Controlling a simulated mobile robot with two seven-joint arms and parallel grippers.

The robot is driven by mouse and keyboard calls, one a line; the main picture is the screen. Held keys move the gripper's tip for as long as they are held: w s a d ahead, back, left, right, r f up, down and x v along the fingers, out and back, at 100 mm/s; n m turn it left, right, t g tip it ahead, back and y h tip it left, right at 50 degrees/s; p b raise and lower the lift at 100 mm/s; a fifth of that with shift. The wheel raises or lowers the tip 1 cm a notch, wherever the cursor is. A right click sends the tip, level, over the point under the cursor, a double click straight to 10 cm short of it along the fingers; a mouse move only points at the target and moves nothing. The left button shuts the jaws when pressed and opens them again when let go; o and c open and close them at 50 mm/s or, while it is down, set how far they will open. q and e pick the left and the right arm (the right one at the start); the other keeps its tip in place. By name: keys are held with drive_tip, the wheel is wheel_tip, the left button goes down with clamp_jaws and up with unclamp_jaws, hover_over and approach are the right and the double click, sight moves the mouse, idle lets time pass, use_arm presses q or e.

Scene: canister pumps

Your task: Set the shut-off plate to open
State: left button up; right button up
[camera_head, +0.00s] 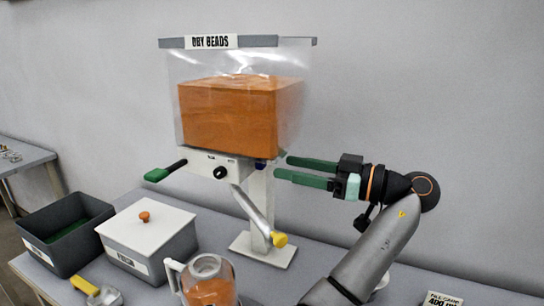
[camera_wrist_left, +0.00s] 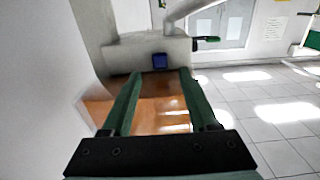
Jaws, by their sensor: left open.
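I cannot tell for sure which of these belongs to the shut-off plate. My left gripper (camera_head: 281,166) is open and empty, right of the body. In the wrist view its fingertips (camera_wrist_left: 160,73) frame the blue end from just short of it.
A sloping chute (camera_head: 251,210) with a yellow tip hangs below the body. A jug (camera_head: 208,284), a white lidded box (camera_head: 148,238), a dark bin (camera_head: 62,232) and a yellow-handled scoop (camera_head: 97,292) stand in front. The wall is close behind.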

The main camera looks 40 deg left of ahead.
use_arm(q)
drive_tip(key=x, duration=0.4)
drive_tip(key=shift+s+a, duration=0.15)
drive_tip(key=shift+a, duration=0.25)
clamp_jaws()
idle(1.1)
